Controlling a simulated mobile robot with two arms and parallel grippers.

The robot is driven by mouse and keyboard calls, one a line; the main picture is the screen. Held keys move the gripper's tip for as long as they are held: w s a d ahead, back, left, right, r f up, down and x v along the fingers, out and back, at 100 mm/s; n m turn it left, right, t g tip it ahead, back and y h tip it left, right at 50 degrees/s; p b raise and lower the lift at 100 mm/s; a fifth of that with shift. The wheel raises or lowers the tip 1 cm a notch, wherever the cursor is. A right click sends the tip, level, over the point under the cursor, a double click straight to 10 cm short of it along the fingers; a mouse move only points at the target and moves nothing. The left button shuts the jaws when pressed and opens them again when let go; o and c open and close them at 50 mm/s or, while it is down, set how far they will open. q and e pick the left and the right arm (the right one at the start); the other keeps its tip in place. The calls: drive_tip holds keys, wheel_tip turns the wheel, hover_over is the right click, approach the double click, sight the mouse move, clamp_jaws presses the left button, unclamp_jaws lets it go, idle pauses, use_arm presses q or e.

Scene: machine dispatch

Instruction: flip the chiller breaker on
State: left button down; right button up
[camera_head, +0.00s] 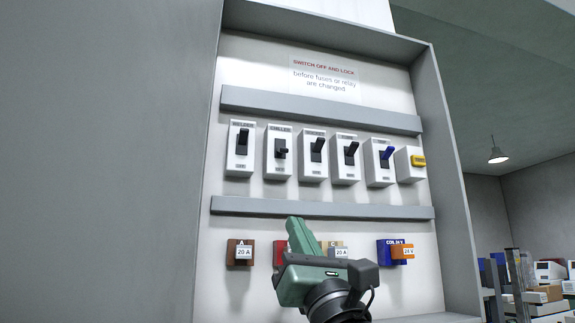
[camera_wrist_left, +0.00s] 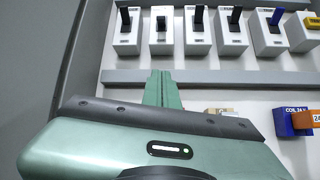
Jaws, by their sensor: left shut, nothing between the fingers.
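The chiller breaker (camera_head: 278,153) is the second white switch from the left in the row inside the grey cabinet. Its black lever sits lower than the levers beside it, which point up. It also shows in the wrist view (camera_wrist_left: 160,40), above the fingertips. My left gripper (camera_head: 292,222) is green and shut, with nothing held. Its tips are below the chiller breaker, near the lower grey rail, apart from the lever. In the wrist view the closed fingers (camera_wrist_left: 161,76) point up toward the chiller breaker. My right gripper is in neither view.
The welder breaker (camera_head: 240,149) is to the left, and several others, one blue-levered (camera_head: 380,161), are to the right. A yellow-fronted unit (camera_head: 410,164) ends the row. Below the lower rail (camera_head: 390,212) hang a brown fuse (camera_head: 239,246) and a blue-orange relay (camera_head: 388,250).

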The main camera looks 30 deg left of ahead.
sight(282, 150)
use_arm(q)
drive_tip(key=r+h, duration=0.1)
drive_tip(key=s+r+t+h, duration=0.1)
drive_tip(key=shift+d+r, duration=0.2)
drive_tip(key=shift+r, duration=0.1)
drive_tip(key=shift+w, duration=0.1)
drive_tip(key=p+x, duration=0.5)
drive_tip(key=x, duration=0.4)
drive_tip(key=shift+a+r, duration=0.15)
drive_tip(key=shift+r, duration=0.2)
drive_tip(key=r, duration=0.1)
drive_tip(key=r+p, duration=0.1)
drive_tip(key=r, duration=0.1)
drive_tip(key=shift+d+n+p, duration=0.25)
drive_tip(key=shift+n+p, duration=0.05)
drive_tip(key=shift+p, duration=0.1)
drive_tip(key=shift+s+d+r, duration=0.3)
drive_tip(key=shift+s+r, duration=0.05)
drive_tip(key=shift+s, duration=0.05)
drive_tip(key=shift+w+a+f, duration=0.1)
drive_tip(key=shift+a, duration=0.05)
